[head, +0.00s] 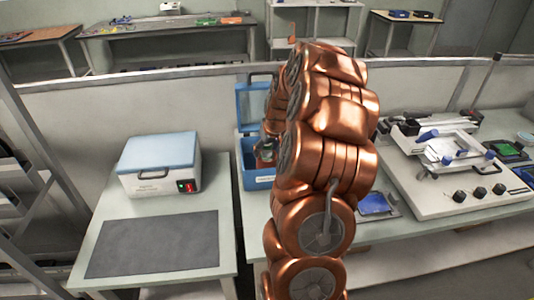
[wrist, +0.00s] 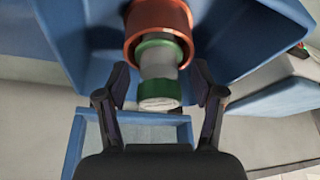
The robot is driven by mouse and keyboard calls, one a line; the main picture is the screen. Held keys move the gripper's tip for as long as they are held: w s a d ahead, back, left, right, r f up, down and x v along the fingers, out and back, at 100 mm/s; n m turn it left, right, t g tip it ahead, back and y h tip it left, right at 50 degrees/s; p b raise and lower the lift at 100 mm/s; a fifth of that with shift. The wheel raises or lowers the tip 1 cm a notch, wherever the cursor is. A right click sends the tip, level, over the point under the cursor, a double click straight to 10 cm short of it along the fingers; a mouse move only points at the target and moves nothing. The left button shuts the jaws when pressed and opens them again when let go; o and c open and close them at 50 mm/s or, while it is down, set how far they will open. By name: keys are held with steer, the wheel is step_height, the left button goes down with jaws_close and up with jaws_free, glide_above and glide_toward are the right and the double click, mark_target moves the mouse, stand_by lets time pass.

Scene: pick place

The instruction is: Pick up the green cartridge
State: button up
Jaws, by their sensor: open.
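The green cartridge (wrist: 159,90), grey with a green end cap and a green band, shows in the middle of the wrist view. A copper-coloured ring (wrist: 184,14) surrounds or lies behind its far end; I cannot tell which. My gripper (wrist: 160,78) is open, with one dark finger on each side of the cartridge and visible gaps between. The cartridge is over or inside a blue box (wrist: 262,40), which stands with its lid raised in the head view (head: 258,181). My copper arm hides part of that box and most of the gripper there.
A white case with a blue lid (head: 160,165) stands on the left table, behind a dark mat (head: 152,245). Right of my arm are a small blue-screened device (head: 376,204) and a large white apparatus with knobs (head: 455,170). A low partition runs behind.

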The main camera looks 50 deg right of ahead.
steer(key=shift+c, duration=0.3)
jaws_close()
steer(key=shift+r, duration=0.1)
